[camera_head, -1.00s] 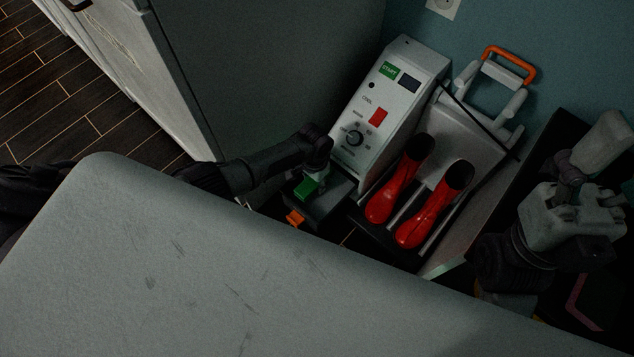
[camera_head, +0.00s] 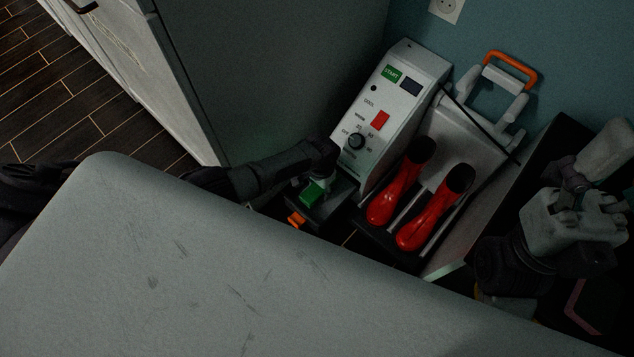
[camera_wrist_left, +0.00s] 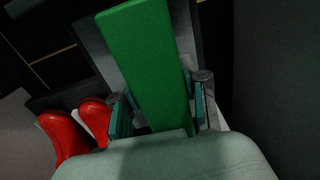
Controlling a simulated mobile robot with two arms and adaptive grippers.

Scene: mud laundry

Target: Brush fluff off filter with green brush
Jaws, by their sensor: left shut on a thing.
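My left gripper (camera_head: 318,178) is shut on the green brush (camera_head: 312,193), low beside the white control unit. In the left wrist view the green brush (camera_wrist_left: 150,60) is a long flat block between the fingers (camera_wrist_left: 160,108). Under it lies a grey, dark-edged panel (camera_wrist_left: 97,45) that looks like the filter. In the head view this is a dark, flat piece (camera_head: 333,205) with an orange tab (camera_head: 296,219). I cannot tell whether the brush touches it, and no fluff can be made out.
A white control unit (camera_head: 385,105) with a dial stands behind. Red boots (camera_head: 432,212) stand on a rack just right of the brush. A pale grey surface (camera_head: 150,260) fills the foreground. A grey cabinet (camera_head: 270,70) rises behind the left arm.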

